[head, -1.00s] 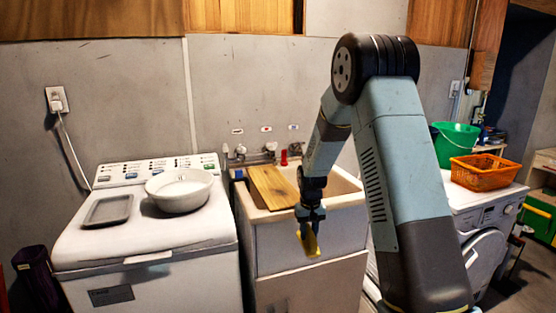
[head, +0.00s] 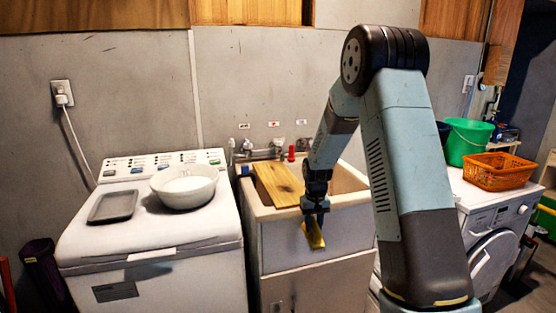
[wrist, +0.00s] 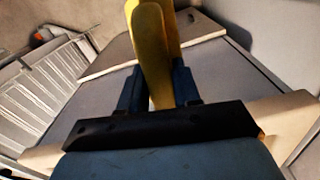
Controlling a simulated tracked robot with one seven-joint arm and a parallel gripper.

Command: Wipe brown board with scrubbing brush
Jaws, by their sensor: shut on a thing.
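The brown board (head: 278,184) is a flat wooden plank lying across the left part of the sink, tilted toward the front rim. Its pale edge also shows in the wrist view (wrist: 108,58). My gripper (head: 313,222) is in front of the sink, beyond its front rim and to the right of the board's near end. It is shut on the yellow scrubbing brush (wrist: 152,50), which points down in the head view (head: 314,236). The brush is apart from the board in the head view. Its bristles cannot be made out.
The sink (head: 342,200) has a raised rim and taps behind it. A white washer (head: 150,233) at left carries a white bowl (head: 184,190) and a grey tray (head: 113,206). At right, an orange basket (head: 497,174) and green bucket (head: 467,141) stand on another machine.

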